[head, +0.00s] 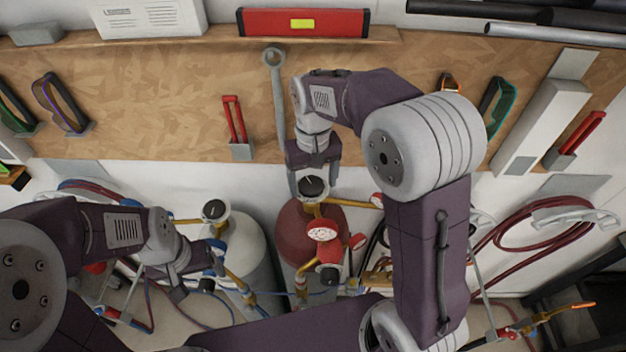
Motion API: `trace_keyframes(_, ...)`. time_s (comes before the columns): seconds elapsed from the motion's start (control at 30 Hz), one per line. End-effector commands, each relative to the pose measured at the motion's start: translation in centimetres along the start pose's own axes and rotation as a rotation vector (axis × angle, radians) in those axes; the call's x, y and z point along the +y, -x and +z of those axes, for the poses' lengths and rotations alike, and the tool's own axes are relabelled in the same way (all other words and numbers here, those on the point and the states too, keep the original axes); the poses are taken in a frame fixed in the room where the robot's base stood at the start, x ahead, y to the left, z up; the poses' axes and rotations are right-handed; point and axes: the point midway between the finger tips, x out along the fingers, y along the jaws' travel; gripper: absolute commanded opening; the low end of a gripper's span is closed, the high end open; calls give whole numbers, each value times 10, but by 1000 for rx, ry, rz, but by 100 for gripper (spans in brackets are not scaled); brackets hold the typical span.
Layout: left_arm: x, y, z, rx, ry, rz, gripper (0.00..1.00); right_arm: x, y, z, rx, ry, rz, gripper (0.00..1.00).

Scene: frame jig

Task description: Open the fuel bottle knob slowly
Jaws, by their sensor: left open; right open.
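A dark red gas bottle (297,228) stands against the wall, with a round black-topped knob (313,187) on its brass valve. My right gripper (313,180) reaches down from above and is open, with one finger on either side of this knob. Whether the fingers touch it I cannot tell. A grey-white bottle (247,245) stands to its left with a similar knob (214,210). My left gripper (203,272) is open in front of the grey-white bottle, low and partly hidden by its own wrist.
A red-and-white gauge (322,230) and brass fittings sit just in front of the red bottle. Hoses (520,225) hang on the right wall. A wrench (277,95) and other tools hang on the wooden board (180,110) behind.

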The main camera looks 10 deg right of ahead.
Motion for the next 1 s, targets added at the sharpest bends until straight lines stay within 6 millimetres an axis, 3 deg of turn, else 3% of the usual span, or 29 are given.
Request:
trace_keyframes(0.03,0,0,0,0,0,0,77,0,0,0,0,0,0,69)
trace_keyframes(0.23,0,0,0,0,0,0,77,0,0,0,2,0,0,15)
trace_keyframes(0.67,0,2,0,0,0,0,77,0,1,-2,6,46,0,15)
trace_keyframes(1.0,0,10,-1,0,0,0,77,1,3,-3,9,293,1,15)
